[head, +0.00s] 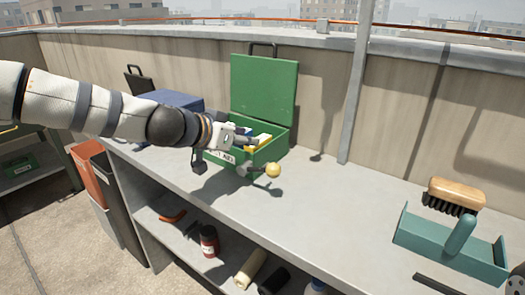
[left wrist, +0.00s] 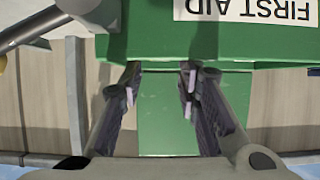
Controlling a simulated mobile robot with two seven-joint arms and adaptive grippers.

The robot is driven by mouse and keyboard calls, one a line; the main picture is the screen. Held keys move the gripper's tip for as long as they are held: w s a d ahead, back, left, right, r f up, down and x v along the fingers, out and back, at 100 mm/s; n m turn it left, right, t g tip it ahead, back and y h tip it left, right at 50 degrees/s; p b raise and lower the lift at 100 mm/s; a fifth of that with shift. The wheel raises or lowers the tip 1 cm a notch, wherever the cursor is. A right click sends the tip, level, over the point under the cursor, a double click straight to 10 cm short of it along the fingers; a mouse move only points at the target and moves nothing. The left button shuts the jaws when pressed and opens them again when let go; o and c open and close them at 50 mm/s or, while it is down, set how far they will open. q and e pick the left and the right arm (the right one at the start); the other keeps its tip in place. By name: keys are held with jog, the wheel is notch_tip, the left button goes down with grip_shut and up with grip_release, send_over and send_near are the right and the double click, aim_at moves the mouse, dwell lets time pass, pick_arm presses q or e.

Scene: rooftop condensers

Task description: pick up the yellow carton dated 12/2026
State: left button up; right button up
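A green first aid box (head: 264,85) stands on the shelf top with its lid raised. A yellow carton (head: 258,142) shows partly inside it, behind my gripper; no date is readable, and the other contents are mostly hidden. My left gripper (head: 246,152) is at the front of the box. In the left wrist view my left gripper (left wrist: 160,88) has its fingers apart with nothing between them. The box front (left wrist: 160,45) with an upside-down FIRST AID label (left wrist: 247,10) lies beyond the fingers. My right gripper is not in view.
A yellow ball (head: 273,170) on a dark rod is right of the gripper. A blue box (head: 174,99) stands left of the green one. The bench (head: 330,200) between is clear.

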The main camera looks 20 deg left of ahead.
aim_at(265, 139)
pick_arm(q)
jog(key=b+x, duration=0.1)
jog(key=x, duration=0.5)
jog(key=shift+w+d+f, duration=0.15)
jog(key=shift+w+f, duration=0.1)
jog(key=shift+w+r, duration=0.1)
jog(key=shift+r, duration=0.05)
grip_shut()
jog(key=shift+r, duration=0.1)
